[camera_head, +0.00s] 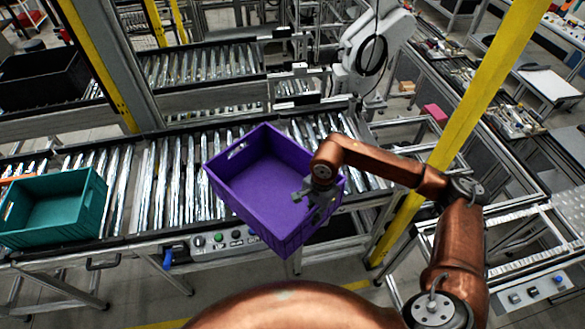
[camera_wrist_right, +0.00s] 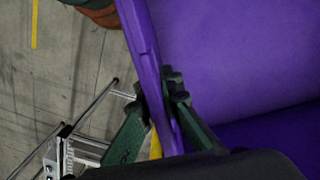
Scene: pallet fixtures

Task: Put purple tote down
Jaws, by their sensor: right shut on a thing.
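The purple tote (camera_head: 262,185) is an empty open box in the head view, over the near edge of the roller conveyor (camera_head: 172,180). It looks turned and tilted, with its near corner out past the conveyor's front rail. I cannot tell whether its far part touches the rollers. My right gripper (camera_head: 318,196) is shut on the tote's right wall near the rim. In the right wrist view the fingers (camera_wrist_right: 165,98) pinch the purple wall (camera_wrist_right: 150,60) from both sides. My left gripper is not in view.
A teal tote (camera_head: 55,208) sits on the conveyor at the left. A black bin (camera_head: 42,78) stands at the back left. A control panel (camera_head: 222,239) is on the conveyor's front. Bare rollers lie between the totes.

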